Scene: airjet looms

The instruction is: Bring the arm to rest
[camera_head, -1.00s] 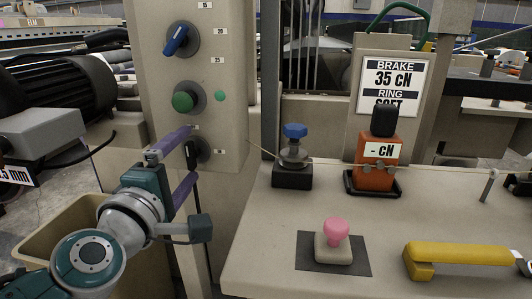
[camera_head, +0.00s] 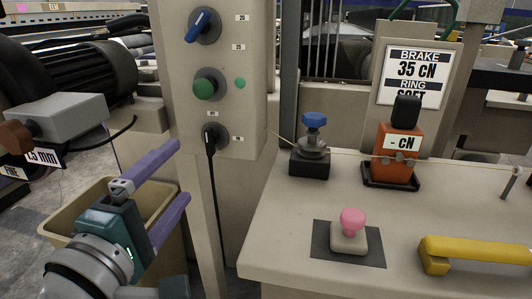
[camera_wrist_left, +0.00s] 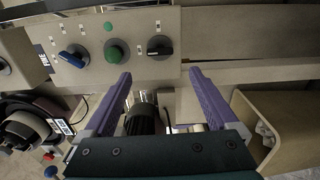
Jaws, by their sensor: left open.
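My left gripper (camera_head: 182,171) is in the lower left of the head view, its two purple fingers spread and nothing between them. It stands left of and below the black knob (camera_head: 212,138) on the beige control panel, apart from it. In the left wrist view the open fingers (camera_wrist_left: 160,73) point toward the panel, with the black knob (camera_wrist_left: 160,47) ahead of the gap. A blue knob (camera_head: 203,25) and a green button (camera_head: 207,87) sit above the black knob in the head view. My right gripper is not in view.
A beige bin (camera_head: 62,226) stands beside and behind my left gripper. On the right, a beige table (camera_head: 287,232) carries a pink button (camera_head: 351,222), a yellow handle (camera_head: 470,250), a blue-topped device (camera_head: 312,145) and an orange device (camera_head: 392,155). A dark motor (camera_head: 70,70) is at upper left.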

